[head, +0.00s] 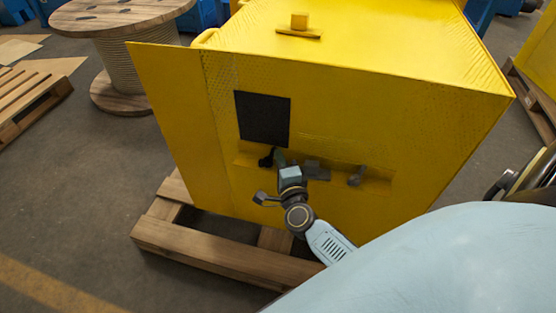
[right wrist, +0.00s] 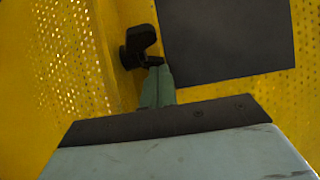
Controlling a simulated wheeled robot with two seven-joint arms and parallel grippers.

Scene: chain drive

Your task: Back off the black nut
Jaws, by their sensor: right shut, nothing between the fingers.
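A small black knob-like part, which looks to be the black nut (head: 266,161), sits on a yellow ledge on the front of the yellow machine, below a black square panel. In the right wrist view the black nut (right wrist: 139,43) stands out from the yellow face left of the panel. My right gripper (head: 279,157) is shut and empty, its greenish fingers just right of the nut. In the right wrist view its fingertips (right wrist: 156,68) are at the nut's lower right; I cannot tell whether they touch it. My left gripper is not in view.
The yellow machine (head: 400,130) stands on a wooden pallet (head: 200,252). A grey block (head: 314,170) and a grey knob (head: 356,177) sit right of my gripper on the same ledge. The black panel (head: 262,118) is above. A cable reel (head: 120,62) stands behind left.

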